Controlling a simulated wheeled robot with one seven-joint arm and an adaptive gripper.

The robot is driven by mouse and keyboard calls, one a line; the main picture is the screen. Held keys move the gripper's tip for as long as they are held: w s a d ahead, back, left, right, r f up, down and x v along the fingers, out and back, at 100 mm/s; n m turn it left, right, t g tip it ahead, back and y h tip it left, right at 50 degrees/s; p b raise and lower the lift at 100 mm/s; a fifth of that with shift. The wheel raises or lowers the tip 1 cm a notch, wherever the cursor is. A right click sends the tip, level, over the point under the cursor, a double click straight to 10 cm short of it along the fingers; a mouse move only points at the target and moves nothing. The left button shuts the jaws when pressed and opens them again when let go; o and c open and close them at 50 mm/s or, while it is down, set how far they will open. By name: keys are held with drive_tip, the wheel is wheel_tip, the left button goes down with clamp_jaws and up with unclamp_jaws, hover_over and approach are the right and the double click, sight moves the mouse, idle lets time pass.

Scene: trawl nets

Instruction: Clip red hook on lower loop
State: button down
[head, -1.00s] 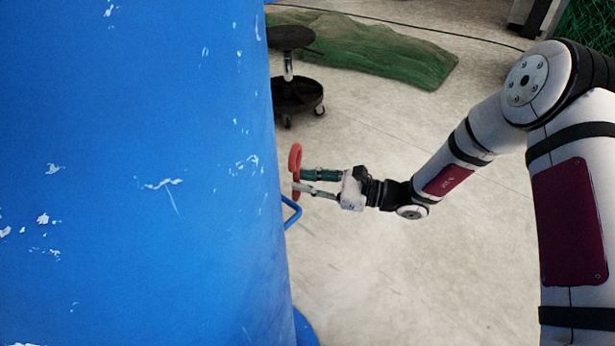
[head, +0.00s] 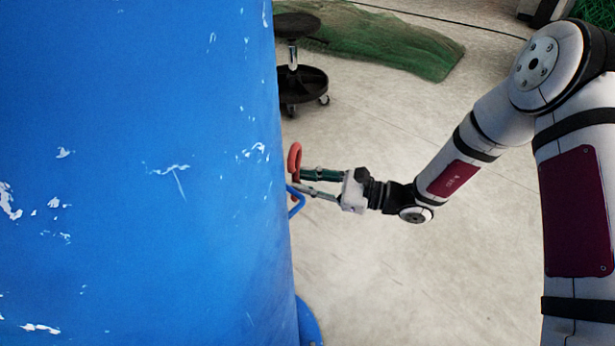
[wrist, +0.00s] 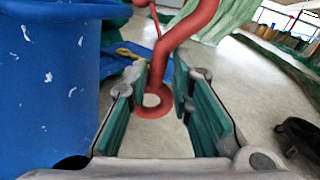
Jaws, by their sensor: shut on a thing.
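The red hook (head: 294,158) stands roughly upright at my fingertips, close to the right edge of the big blue cylinder (head: 140,170). My gripper (head: 299,181) is shut on the hook, with its green-padded fingers on either side. In the wrist view the hook's red shaft (wrist: 184,31) bends down to a round eye (wrist: 153,103) between my fingers (wrist: 160,85). The lower loop, a small blue bar (head: 298,206), juts from the cylinder's side just below the hook. The hook and loop overlap in the head view; I cannot tell whether they touch. The loop is not clear in the wrist view.
A black wheeled stool (head: 301,84) and a green net (head: 400,45) lie on the floor behind. The blue cylinder fills the left side and has a blue foot (head: 308,322) at the bottom. The floor (head: 430,275) below my arm is clear.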

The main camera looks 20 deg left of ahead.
drive_tip(key=shift+s+d, duration=0.15)
drive_tip(key=shift+s, duration=1.35)
drive_tip(key=shift+s, duration=0.15)
drive_tip(key=shift+r, duration=0.1)
drive_tip(key=shift+s+d+f, duration=0.1)
drive_tip(key=shift+s+f, duration=0.2)
drive_tip(key=shift+s, duration=0.4)
idle(1.2)
drive_tip(key=shift+s+f+b, duration=0.3)
drive_tip(key=shift+f+b, duration=0.15)
drive_tip(key=shift+f, duration=0.35)
drive_tip(key=shift+s+f+b, duration=0.25)
drive_tip(key=shift+f+b, duration=0.2)
drive_tip(key=shift+f, duration=0.35)
idle(1.0)
idle(0.4)
drive_tip(key=c, duration=1.3)
unclamp_jaws()
drive_tip(key=shift+c, duration=0.2)
drive_tip(key=shift+d, duration=0.1)
